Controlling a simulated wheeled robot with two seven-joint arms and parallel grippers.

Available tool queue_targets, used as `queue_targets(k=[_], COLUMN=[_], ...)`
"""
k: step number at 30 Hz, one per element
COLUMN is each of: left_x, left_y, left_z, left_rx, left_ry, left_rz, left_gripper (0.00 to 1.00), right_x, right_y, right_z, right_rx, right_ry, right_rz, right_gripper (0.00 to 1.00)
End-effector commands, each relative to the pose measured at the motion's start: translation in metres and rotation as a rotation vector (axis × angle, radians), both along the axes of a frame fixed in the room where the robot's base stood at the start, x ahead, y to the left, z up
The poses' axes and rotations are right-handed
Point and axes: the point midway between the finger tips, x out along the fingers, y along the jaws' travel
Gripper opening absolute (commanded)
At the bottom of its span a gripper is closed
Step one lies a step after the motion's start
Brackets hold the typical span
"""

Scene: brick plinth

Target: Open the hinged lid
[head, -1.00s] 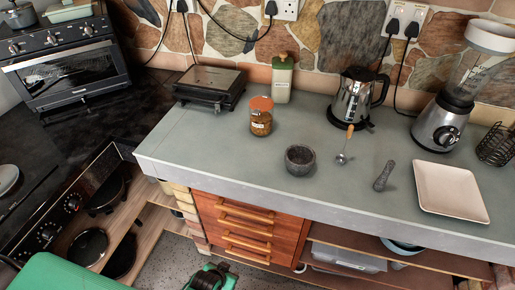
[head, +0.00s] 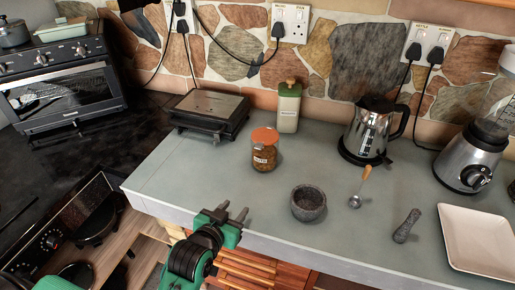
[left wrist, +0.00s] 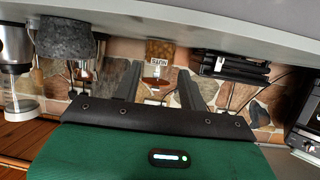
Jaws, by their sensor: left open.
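A dark, flat appliance with a closed lid (head: 208,106), like a sandwich press, sits at the back left of the counter; it is the likeliest hinged lid in view. A jar with an orange lid (head: 264,150) stands in front and to the right of it. My left gripper (head: 231,212) is at the counter's front edge, open and empty, apart from both. In the left wrist view, the fingers (left wrist: 158,80) are spread, with the jar (left wrist: 160,52) between them and the press (left wrist: 236,66) to the right. My right gripper is not in view.
A stone mortar (head: 308,204) stands right of my left gripper. A green-lidded canister (head: 287,108), a kettle (head: 366,132), a spoon (head: 360,188), a pestle (head: 406,226) and a white plate (head: 478,242) are also on the counter. The counter's front left is clear.

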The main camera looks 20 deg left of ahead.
Motion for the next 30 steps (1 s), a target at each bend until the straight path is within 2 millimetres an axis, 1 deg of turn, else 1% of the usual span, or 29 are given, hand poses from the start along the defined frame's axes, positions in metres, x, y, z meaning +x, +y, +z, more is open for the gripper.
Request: queue_targets(k=[1, 3, 6, 10, 14, 17, 20, 30], left_x=[0.009, 0.02, 0.033, 0.042, 0.049, 0.058, 0.074, 0.138], left_y=[-0.001, -0.001, -0.002, -0.002, -0.002, -0.002, -0.003, -0.008], left_z=[0.01, 0.025, 0.045, 0.063, 0.068, 0.069, 0.07, 0.07], left_rx=[-0.008, -0.018, -0.031, -0.04, -0.042, -0.042, -0.042, -0.042], left_ry=[-0.051, -0.129, -0.231, -0.321, -0.346, -0.346, -0.346, -0.344], left_rz=[0.005, 0.014, 0.025, 0.036, 0.04, 0.04, 0.04, 0.039], left_gripper=[0.42, 0.42, 0.42, 0.42, 0.42, 0.42, 0.42, 0.42], right_x=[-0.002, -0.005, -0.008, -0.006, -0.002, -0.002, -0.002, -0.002], right_y=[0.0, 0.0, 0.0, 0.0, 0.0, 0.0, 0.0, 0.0], right_z=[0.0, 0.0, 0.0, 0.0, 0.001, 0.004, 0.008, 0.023], right_rx=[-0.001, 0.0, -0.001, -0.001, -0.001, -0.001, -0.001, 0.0], right_ry=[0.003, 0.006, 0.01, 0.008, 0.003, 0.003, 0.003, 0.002], right_rz=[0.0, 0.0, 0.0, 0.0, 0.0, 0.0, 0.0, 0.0], right_gripper=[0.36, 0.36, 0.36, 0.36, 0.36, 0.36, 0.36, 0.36])
